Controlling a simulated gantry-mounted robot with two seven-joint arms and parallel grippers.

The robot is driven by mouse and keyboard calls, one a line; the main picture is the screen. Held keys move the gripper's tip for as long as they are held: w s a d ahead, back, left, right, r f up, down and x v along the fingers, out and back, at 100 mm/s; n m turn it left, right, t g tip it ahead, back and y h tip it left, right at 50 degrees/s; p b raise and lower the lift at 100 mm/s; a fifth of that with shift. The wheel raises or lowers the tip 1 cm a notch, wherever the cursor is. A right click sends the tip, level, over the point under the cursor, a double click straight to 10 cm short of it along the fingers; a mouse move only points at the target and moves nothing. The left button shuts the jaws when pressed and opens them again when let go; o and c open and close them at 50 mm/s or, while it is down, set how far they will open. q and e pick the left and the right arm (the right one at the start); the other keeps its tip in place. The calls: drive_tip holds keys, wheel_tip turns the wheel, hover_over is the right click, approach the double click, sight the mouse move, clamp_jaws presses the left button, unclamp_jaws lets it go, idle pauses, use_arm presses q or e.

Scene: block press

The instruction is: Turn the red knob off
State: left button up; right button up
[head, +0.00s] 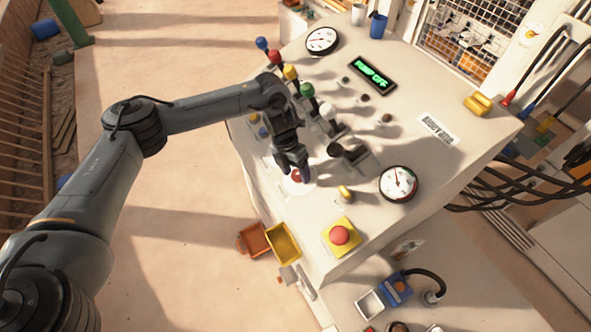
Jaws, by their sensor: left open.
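The red knob (296,178) sits on a pale round dial (299,188) near the front edge of the white control console. My left gripper (298,169) points down right over the knob. Its fingers are open and partly cover the knob; whether they touch it I cannot tell. The knob's pointing direction is hidden by the fingers. A small display (373,75) with green lettering, which seems to end in "OFF", is on the console top. My right gripper is not in view.
Levers with coloured balls, such as the green one (306,90), stand behind my left gripper. A black knob (335,150), a gauge (399,183) and a red push button (339,235) lie to its right. A yellow bin (283,243) hangs at the front edge.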

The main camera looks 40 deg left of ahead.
use_arm(q)
drive_tip(key=shift+c, duration=0.5)
drive_tip(key=c, duration=1)
drive_tip(key=shift+o, duration=0.2)
drive_tip(key=n+h, duration=0.1)
drive_tip(key=n, duration=0.1)
drive_tip(key=n+t, duration=0.1)
drive_tip(key=n, duration=0.2)
drive_tip(key=shift+s+a+h+p, duration=0.15)
drive_tip(key=shift+h+p, duration=0.15)
drive_tip(key=shift+h, duration=0.1)
drive_tip(key=n, duration=0.2)
drive_tip(key=n+t+h+p, duration=0.1)
drive_tip(key=n, duration=0.1)
drive_tip(key=shift+s+n+t, duration=0.1)
drive_tip(key=shift+n+t, duration=0.2)
drive_tip(key=shift+n, duration=0.1)
drive_tip(key=n+t+p, duration=0.1)
drive_tip(key=n, duration=0.2)
drive_tip(key=shift+s+n+p, duration=0.15)
drive_tip(key=shift+n+p, duration=0.15)
drive_tip(key=shift+n, duration=0.1)
drive_tip(key=shift+f+n+t+p, duration=0.15)
drive_tip(key=shift+n+t+p, duration=0.95)
drive_tip(key=shift+n, duration=1)
